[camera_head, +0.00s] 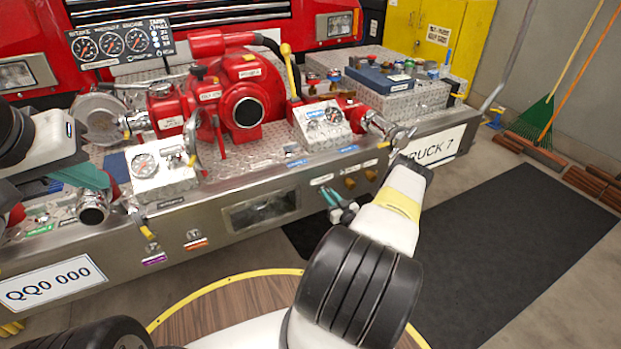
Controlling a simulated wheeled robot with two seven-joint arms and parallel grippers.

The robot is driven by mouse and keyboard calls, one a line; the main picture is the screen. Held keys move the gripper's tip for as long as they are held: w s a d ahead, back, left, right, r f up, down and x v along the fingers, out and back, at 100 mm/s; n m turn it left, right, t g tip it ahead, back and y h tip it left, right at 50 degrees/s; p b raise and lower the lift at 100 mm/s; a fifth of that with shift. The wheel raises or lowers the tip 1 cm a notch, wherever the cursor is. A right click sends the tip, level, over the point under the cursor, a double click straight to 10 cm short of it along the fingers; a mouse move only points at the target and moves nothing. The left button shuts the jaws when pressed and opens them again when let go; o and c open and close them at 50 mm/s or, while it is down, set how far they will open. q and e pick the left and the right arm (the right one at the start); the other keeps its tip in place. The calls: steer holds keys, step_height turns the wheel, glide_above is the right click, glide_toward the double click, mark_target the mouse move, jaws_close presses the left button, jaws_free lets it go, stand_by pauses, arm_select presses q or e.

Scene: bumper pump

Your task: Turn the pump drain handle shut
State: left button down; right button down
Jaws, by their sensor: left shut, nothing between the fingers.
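A small lever with a yellow grip (146,230) hangs on the front of the steel bumper, above a purple label. Other small levers and knobs share this front, and their labels are too small to read, so I cannot tell for certain which is the drain handle. My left gripper (92,178), with teal fingers, is shut and empty above the chrome outlet (92,208), up and left of the yellow-gripped lever. My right gripper (334,198) shows small teal and dark fingers in front of the bumper's right part, apart from that lever; its opening is unclear.
The red pump (240,98) stands on the bumper deck with gauges around it. A small knob (193,235) sits above an orange label. Brass knobs (370,175) are near my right gripper. A dark mat (480,240) covers open floor at right; brooms lean on the wall.

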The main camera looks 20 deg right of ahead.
steer(key=shift+d+m, duration=0.1)
steer(key=shift+m, duration=0.4)
steer(key=shift+d+f+m, duration=0.2)
steer(key=shift+f+m, duration=0.15)
steer(key=shift+m, duration=2.45)
steer(key=shift+d+f+m, duration=0.2)
steer(key=shift+f+m, duration=0.1)
steer(key=shift+m, duration=2.5)
steer(key=shift+d+f+m, duration=0.2)
steer(key=shift+f+m, duration=0.15)
steer(key=shift+m, duration=2.45)
steer(key=c, duration=1.6)
jaws_free()
steer(key=shift+c, duration=0.2)
steer(key=shift+o, duration=0.8)
steer(key=shift+r, duration=0.1)
